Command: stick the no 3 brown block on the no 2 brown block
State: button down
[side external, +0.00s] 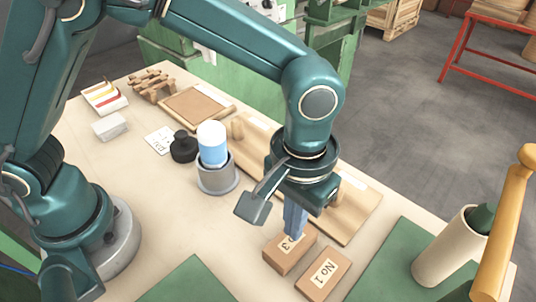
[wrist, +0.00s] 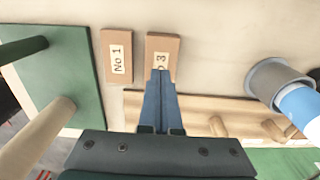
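The No 3 brown block (side external: 279,261) lies at the front of the table, its label partly covered by my fingers. It also shows in the wrist view (wrist: 162,44). It looks taller than the No 1 brown block (side external: 323,274) beside it, which also shows in the wrist view (wrist: 117,57). No separate No 2 block shows; I cannot tell whether it is under No 3. The blue fingers of my gripper (side external: 292,236) point down at No 3's top. In the wrist view my gripper (wrist: 161,73) has its fingers together, with the block wider than them.
A wooden board (side external: 352,209) lies behind the blocks. A grey cup (side external: 216,179) with a blue and white cylinder (side external: 213,146) stands left of my gripper. A green mat (side external: 402,260) with a cream post (side external: 446,250) is on the right. Bare tabletop lies left of the blocks.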

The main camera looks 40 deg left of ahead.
jog(key=shift+f, duration=1.1)
dwell(1.0)
jog(key=shift+r, duration=3.1)
